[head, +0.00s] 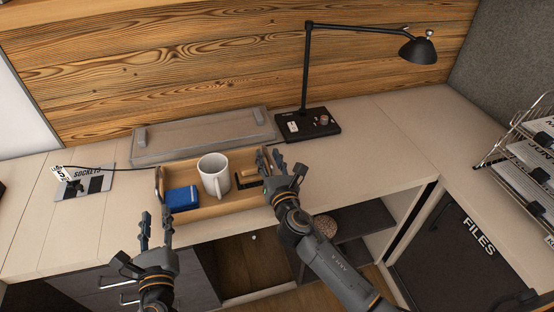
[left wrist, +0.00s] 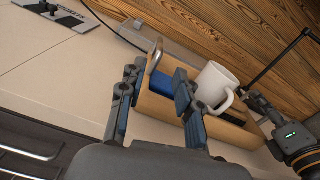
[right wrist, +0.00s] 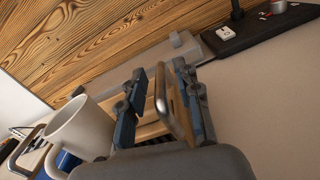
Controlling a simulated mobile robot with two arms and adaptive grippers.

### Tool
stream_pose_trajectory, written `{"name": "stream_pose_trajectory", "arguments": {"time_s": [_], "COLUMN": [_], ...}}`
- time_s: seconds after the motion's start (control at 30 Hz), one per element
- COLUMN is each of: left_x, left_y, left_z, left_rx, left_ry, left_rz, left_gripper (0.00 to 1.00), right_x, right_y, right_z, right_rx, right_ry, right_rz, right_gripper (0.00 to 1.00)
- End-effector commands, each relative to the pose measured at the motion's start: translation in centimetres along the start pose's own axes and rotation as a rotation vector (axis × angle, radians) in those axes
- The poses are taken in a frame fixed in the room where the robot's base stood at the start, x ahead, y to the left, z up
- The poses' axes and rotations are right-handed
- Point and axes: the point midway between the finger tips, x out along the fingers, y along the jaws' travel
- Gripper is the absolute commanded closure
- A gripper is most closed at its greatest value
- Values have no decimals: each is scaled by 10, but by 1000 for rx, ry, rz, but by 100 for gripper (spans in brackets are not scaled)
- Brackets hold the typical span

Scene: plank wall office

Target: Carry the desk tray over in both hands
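The wooden desk tray (head: 225,208) sits on the desk near its front edge, with a metal handle at each end. It holds a white mug (head: 213,172), a blue box (head: 182,198) and a dark object (head: 248,178) at its right end. My left gripper (head: 156,222) is open and empty, in front of the tray's left end and apart from it. The left handle (left wrist: 155,56) shows beyond its fingers in the left wrist view. My right gripper (head: 287,164) is at the tray's right end. In the right wrist view its fingers stand apart on either side of the right handle (right wrist: 172,106).
A grey monitor-stand-like slab (head: 200,138) lies just behind the tray. A black desk lamp (head: 306,115) stands behind right. A sockets plate (head: 85,184) with a cable lies left. The desk right of the tray is clear up to a wire file rack (head: 530,150).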

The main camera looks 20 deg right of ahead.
Motion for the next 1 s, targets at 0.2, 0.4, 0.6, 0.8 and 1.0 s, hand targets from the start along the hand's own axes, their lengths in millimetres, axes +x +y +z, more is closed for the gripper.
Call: {"name": "stream_pose_trajectory", "arguments": {"time_s": [0.2, 0.4, 0.6, 0.8, 1.0], "left_x": [-2, -1, -1, -1, -1], "left_y": [0, 0, 0, 0, 0], "left_z": [0, 0, 0, 0, 0], "left_rx": [-1, -1, -1, -1, -1], "left_ry": [0, 0, 0, 0, 0], "left_rz": [0, 0, 0, 0, 0], "left_gripper": [67, 67, 67, 67, 67], "right_x": [-29, -73, -106, -119, -119], "right_y": [0, 0, 0, 0, 0], "right_z": [-2, -1, -1, 0, 0], "right_rx": [0, 0, 0, -1, -1], "right_ry": [3, 3, 3, 0, 0], "right_rz": [1, 1, 0, 0, 0], "right_gripper": [67, 67, 67, 67, 67]}}
